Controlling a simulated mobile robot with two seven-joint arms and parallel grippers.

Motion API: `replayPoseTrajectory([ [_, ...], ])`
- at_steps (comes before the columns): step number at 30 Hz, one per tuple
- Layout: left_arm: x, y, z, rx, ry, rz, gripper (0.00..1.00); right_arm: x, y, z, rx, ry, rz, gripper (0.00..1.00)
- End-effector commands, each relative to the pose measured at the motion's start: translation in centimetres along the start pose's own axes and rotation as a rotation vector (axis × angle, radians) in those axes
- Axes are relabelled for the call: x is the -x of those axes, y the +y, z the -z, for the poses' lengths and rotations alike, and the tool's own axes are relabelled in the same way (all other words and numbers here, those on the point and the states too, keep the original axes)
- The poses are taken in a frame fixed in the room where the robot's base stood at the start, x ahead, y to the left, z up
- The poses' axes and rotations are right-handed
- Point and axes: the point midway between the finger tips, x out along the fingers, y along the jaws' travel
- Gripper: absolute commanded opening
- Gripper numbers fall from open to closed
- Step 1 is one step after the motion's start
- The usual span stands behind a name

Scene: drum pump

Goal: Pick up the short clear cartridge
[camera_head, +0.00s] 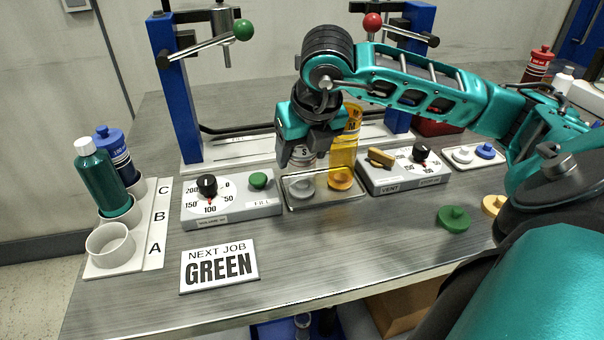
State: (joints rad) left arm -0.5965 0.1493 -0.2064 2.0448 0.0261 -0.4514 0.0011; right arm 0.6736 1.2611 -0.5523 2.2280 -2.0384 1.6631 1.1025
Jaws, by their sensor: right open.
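A short clear cartridge (302,158), pale and mostly hidden by my gripper, appears to stand on the shallow tray (322,206) in the middle of the bench, with a grey-white round piece (300,187) in front of it. My right gripper (302,152) points down over the cartridge, open, with its fingers around or just in front of its upper part; I cannot tell whether they touch it. A taller amber cartridge (346,135) stands just to the right, with a yellow round piece (341,178) in front. My left gripper is not in view.
Control boxes flank the tray: one with a green knob (232,212) on the left, one marked VENT (405,178) on the right. Blue posts with levers stand behind. A holder with bottles (100,180) is at left. A sign reads NEXT JOB GREEN (219,266). The front middle is clear.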

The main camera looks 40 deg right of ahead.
Motion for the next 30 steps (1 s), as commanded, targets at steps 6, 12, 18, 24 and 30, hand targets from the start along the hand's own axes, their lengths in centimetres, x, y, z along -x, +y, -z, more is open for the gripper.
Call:
replayPoseTrajectory([
  [6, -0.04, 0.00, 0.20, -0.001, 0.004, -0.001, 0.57, -0.12, 0.02, -0.03, 0.001, -0.001, -0.001, 0.64],
  [12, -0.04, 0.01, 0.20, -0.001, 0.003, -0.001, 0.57, -0.10, 0.03, -0.02, 0.001, -0.001, -0.001, 0.47],
  [18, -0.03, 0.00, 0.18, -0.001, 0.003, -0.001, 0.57, -0.08, 0.03, -0.03, 0.001, -0.001, -0.001, 0.28],
  [24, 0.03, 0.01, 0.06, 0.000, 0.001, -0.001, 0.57, -0.07, 0.03, -0.04, 0.000, -0.001, -0.001, 0.25],
  [30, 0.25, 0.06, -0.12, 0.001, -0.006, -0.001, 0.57, 0.52, 0.04, -0.31, 0.000, -0.002, -0.001, 0.25],
])
